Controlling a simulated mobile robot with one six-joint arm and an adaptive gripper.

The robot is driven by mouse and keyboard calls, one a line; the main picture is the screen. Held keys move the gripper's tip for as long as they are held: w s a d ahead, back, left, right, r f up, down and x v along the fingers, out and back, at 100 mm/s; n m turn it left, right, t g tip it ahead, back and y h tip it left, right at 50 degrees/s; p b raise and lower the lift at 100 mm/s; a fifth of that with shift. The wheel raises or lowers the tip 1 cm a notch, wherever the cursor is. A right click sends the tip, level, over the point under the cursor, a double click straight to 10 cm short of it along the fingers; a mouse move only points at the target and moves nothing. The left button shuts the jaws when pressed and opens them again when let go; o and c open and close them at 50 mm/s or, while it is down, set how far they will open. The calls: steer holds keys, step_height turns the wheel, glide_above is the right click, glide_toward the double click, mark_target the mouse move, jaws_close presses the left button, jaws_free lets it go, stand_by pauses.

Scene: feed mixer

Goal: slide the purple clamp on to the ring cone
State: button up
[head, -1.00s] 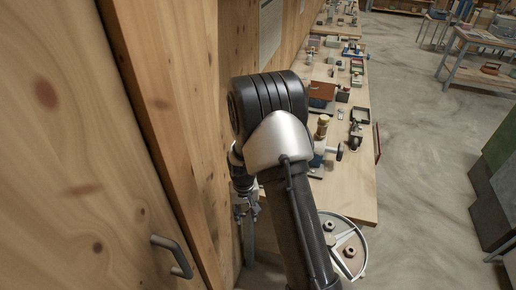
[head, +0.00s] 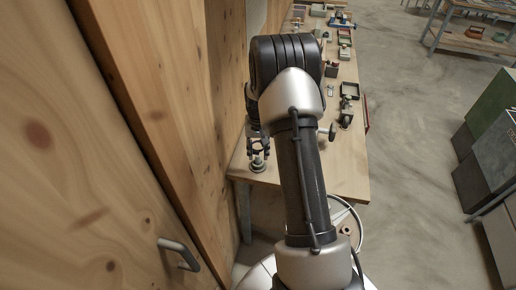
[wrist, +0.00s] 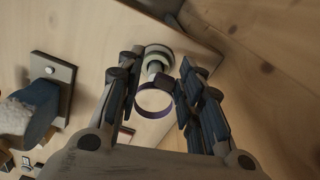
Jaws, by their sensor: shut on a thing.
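The purple clamp (wrist: 153,115) is a thin open ring with a dark block at its top. It shows in the wrist view between the fingers of my gripper (wrist: 160,76), which is shut on it. The ring cone (wrist: 157,54) stands just beyond the clamp in the wrist view, with a pale round base and a greenish ring. In the head view the cone (head: 258,164) is near the table's front left corner, right under my gripper (head: 258,146). The clamp appears apart from the cone, but the exact gap cannot be told.
The wooden table (head: 345,165) runs away along the wooden wall (head: 150,120). Several tools and boxes stand farther back on it. A blue and metal fixture (wrist: 40,95) is at the left in the wrist view. A cabinet handle (head: 178,252) juts out at the lower left.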

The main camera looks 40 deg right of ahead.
steer(key=shift+f+b, duration=2.6)
steer(key=shift+f, duration=1.5)
steer(key=o, duration=1)
